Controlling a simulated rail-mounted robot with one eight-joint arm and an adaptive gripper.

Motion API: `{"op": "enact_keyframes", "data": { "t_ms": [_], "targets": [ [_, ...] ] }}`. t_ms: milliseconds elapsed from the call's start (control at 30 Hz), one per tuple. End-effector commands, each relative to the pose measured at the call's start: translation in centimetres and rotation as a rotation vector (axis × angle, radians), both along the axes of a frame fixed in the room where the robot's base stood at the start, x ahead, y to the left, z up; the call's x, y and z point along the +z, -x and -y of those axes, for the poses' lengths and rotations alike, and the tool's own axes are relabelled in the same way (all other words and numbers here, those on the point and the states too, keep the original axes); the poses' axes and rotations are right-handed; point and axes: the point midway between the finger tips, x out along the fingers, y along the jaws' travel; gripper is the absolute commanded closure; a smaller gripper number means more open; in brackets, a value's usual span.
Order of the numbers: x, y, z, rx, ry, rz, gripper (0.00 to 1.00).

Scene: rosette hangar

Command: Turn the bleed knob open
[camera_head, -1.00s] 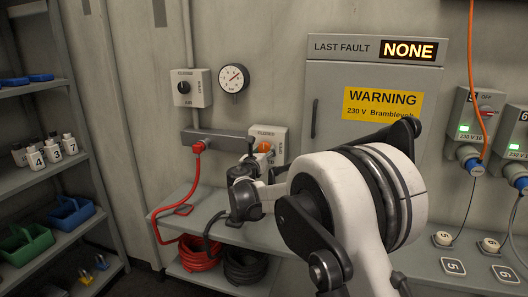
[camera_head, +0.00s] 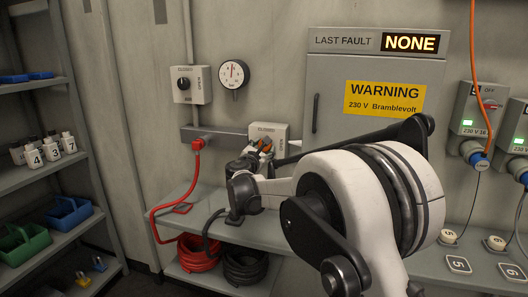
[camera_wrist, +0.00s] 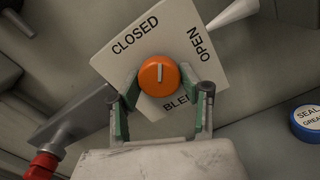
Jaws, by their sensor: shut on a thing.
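The orange bleed knob (camera_wrist: 158,76) sits on a pale plate (camera_wrist: 128,40) marked CLOSED, OPEN and BLEED, which looks tilted in the wrist view. The knob's light pointer line lies between CLOSED and OPEN, nearer CLOSED. My gripper (camera_wrist: 160,90) is shut on the knob, one finger on each side. In the head view the plate (camera_head: 282,131) is on the wall at the bench, and my gripper (camera_head: 260,150) and wrist partly cover the knob.
A grey rail (camera_head: 225,140) with a red plug (camera_head: 198,144) and cable is left of the knob. Above are a black-knobbed switch (camera_head: 184,84) and a gauge (camera_head: 233,74). A blue-lidded grease tin (camera_wrist: 307,122) is at the right in the wrist view.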

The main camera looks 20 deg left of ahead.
Motion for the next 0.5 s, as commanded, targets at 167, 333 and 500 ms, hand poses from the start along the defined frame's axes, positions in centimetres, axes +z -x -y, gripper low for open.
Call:
{"op": "enact_keyframes", "data": {
  "t_ms": [167,333,500],
  "targets": [
    [-0.14,0.01,-0.06,-0.001,-0.167,-0.010,0.88],
    [-0.09,0.03,-0.11,-0.001,-0.328,-0.019,0.88],
    [-0.01,0.03,-0.15,-0.001,-0.488,-0.028,0.88]
  ]
}}
